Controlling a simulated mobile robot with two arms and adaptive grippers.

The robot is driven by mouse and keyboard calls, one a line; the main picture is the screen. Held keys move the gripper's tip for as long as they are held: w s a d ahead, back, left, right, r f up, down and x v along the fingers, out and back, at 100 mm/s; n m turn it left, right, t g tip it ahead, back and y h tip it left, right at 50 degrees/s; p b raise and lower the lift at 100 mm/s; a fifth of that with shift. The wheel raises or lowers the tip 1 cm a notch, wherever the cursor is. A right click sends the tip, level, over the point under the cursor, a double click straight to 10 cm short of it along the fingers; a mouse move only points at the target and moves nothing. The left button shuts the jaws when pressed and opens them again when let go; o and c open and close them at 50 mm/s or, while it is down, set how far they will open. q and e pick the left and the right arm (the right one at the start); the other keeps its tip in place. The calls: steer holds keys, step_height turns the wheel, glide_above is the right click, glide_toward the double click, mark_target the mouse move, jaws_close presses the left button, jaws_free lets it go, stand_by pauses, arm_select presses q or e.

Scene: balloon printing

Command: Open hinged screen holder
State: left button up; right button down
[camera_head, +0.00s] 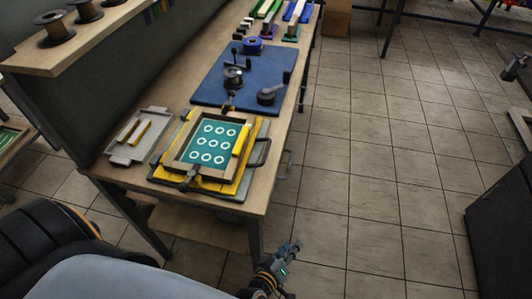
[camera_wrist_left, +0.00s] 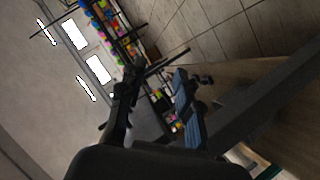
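The hinged screen holder (camera_head: 174,163) lies on the near end of the wooden workbench in the head view. It holds a framed green screen (camera_head: 207,132) with white rings, over a yellow base (camera_head: 217,187). The screen looks lowered, roughly flat over the base. A dark handle (camera_head: 263,154) sticks out at its right side.
A grey tray (camera_head: 127,152) with yellow-edged tools lies left of the holder. A blue mat (camera_head: 215,84) with dark tools lies behind it. Spools (camera_head: 54,27) stand on the shelf. Tiled floor (camera_head: 370,190) right of the bench is clear. A dark cabinet (camera_head: 505,220) stands at the right.

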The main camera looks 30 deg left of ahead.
arm_select(q)
steer(key=w+a+r+n+t+y, duration=0.1)
steer(key=w+r+n+t+y, duration=0.2)
steer(key=r, duration=0.4)
steer(key=w+a+r+n+y, duration=0.1)
steer(key=w+r+n, duration=0.1)
steer(key=r+n, duration=0.45)
steer(key=n+g+y+b, duration=0.25)
steer(key=n+y, duration=0.35)
steer(key=n, duration=0.7)
glide_toward(267, 149)
steer(key=shift+g, duration=0.45)
steer(key=b+x, duration=0.2)
steer(key=x, duration=0.8)
steer(key=shift+w, duration=0.1)
jaws_close()
